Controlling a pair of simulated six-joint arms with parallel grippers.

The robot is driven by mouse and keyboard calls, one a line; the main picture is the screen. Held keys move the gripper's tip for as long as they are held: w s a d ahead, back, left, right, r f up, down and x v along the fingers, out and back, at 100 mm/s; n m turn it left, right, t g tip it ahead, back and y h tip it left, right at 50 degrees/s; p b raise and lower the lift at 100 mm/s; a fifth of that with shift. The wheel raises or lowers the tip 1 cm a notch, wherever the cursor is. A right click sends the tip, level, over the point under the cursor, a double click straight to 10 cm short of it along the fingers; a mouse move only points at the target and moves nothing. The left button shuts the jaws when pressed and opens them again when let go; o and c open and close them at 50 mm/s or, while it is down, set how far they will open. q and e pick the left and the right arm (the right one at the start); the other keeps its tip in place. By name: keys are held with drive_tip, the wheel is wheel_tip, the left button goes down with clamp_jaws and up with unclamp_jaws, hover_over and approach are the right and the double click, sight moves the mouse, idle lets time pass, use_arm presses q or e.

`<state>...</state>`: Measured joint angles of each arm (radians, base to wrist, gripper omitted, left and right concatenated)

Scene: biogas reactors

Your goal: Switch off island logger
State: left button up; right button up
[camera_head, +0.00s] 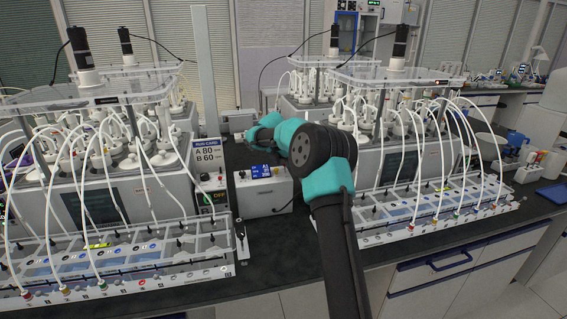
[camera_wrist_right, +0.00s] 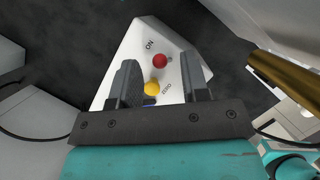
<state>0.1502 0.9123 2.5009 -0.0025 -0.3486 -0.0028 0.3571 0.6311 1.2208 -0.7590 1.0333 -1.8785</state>
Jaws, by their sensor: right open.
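The island logger appears to be the small white box (camera_head: 266,194) with a lit blue display (camera_head: 261,171), on the dark bench between the two reactor rigs. In the right wrist view, its white top (camera_wrist_right: 140,40) carries a red button (camera_wrist_right: 160,61) beside an "ON" label and a yellow button (camera_wrist_right: 152,88) beside another small label. My right gripper (camera_wrist_right: 160,72) is open and empty over this top. The yellow button shows between its fingers, and the red one near the fingertips. I cannot tell whether the fingers touch the box. My left gripper is not in view.
Reactor rigs with white tubes stand left (camera_head: 75,205) and right (camera_head: 400,175), each with a front rack. Bare bench (camera_head: 275,250) lies in front of the box.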

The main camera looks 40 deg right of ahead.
drive_tip(key=shift+d+f, duration=0.1)
drive_tip(key=shift+f, duration=0.1)
clamp_jaws()
idle(0.3)
drive_tip(key=shift+s+r+t+h, duration=0.1)
drive_tip(key=shift+s+t+h, duration=0.05)
drive_tip(key=shift+t+h, duration=0.15)
drive_tip(key=shift+s+a+t+h, duration=0.1)
drive_tip(key=shift+s+t+h, duration=0.2)
drive_tip(key=shift+t, duration=0.3)
drive_tip(key=shift+s+a+t+h, duration=0.1)
drive_tip(key=shift+s+t+h, duration=0.1)
drive_tip(key=shift+t+h, duration=0.3)
drive_tip(key=shift+s+m, duration=0.1)
drive_tip(key=shift+m, duration=0.2)
drive_tip(key=shift+a+t, duration=0.15)
drive_tip(key=shift+t, duration=0.25)
unclamp_jaws()
